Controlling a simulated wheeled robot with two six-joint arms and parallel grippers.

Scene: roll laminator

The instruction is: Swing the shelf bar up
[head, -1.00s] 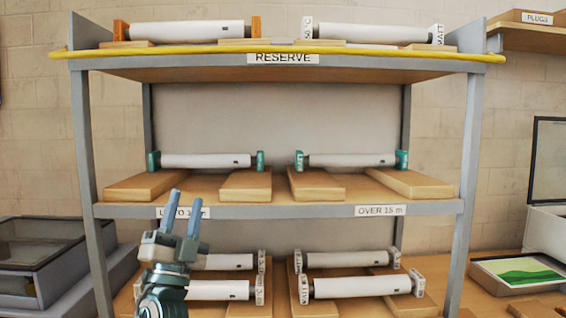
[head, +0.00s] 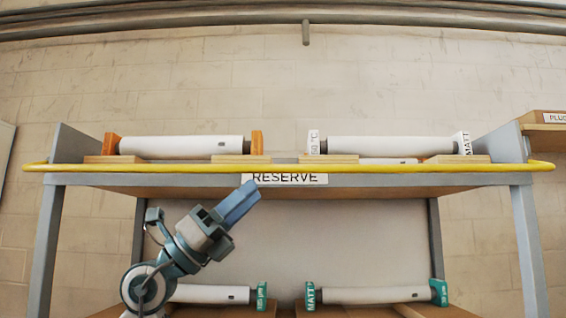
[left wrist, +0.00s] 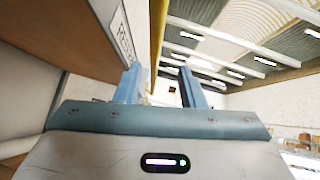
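The yellow shelf bar (head: 400,168) runs level across the front of the top shelf, just above the RESERVE label (head: 290,179). My left gripper (head: 246,192) is in front of the rack, its fingers tilted up to the right and their tips just below the bar, over the label's left end. In the left wrist view my left gripper (left wrist: 159,80) has its two blue fingers apart with nothing held. The bar (left wrist: 157,38) appears there between and beyond the fingers; I cannot tell whether they touch it. My right gripper is in neither view.
On the top shelf, behind the bar, lie a white roll with orange ends (head: 185,145) and one with white ends (head: 390,146) on wooden blocks. Green-ended rolls (head: 375,295) sit on the shelf below. Grey rack posts (head: 528,250) stand at both sides.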

